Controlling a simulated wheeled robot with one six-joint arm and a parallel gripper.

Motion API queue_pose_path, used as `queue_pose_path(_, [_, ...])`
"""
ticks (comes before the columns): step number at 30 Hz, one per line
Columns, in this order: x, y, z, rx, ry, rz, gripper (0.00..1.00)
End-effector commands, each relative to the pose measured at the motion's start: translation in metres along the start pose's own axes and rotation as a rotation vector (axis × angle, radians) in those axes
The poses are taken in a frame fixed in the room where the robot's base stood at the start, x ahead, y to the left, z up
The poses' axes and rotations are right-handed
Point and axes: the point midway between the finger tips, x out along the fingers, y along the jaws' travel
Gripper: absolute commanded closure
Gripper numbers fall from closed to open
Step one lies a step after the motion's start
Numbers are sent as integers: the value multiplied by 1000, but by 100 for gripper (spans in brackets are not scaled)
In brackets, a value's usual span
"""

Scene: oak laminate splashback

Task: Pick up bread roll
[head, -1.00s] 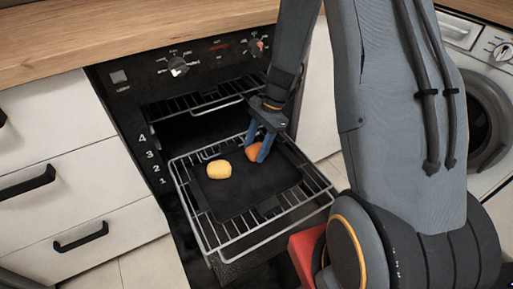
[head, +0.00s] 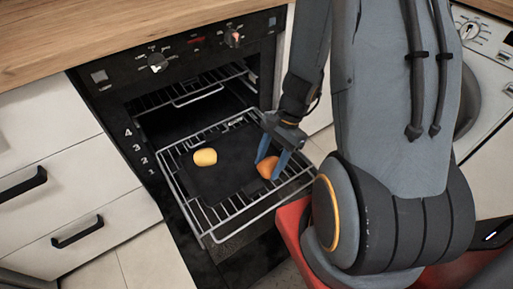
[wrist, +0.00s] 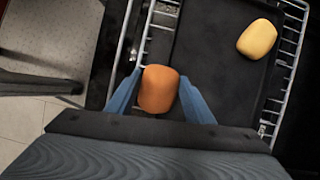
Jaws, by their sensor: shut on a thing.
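The orange-brown bread roll (head: 268,167) is between the blue fingers of my gripper (head: 268,160), at the right side of the dark baking tray (head: 215,183). In the wrist view the roll (wrist: 159,89) sits between both fingertips (wrist: 160,92), which press on its left and right sides. My gripper is shut on it. The roll appears held above the tray's edge and the wire rack; the exact height is hard to tell. A yellow rounded item (head: 205,157) lies on the tray, apart from my gripper, and also shows in the wrist view (wrist: 257,39).
The tray rests on a pulled-out wire oven rack (head: 215,240) in front of the open oven. Another rack (head: 198,94) is above it inside. White drawers (head: 85,185) stand to the left, a washing machine (head: 480,110) to the right, and a wooden worktop (head: 110,30) above.

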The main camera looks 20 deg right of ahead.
Motion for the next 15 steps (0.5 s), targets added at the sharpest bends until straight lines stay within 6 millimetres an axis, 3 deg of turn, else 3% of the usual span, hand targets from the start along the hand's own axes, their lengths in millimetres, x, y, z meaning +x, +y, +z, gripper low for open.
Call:
queue_pose_path(9, [4, 65, 6, 4, -1, -1, 75])
queue_pose_path(15, [0, 84, 10, 5, -3, 0, 75])
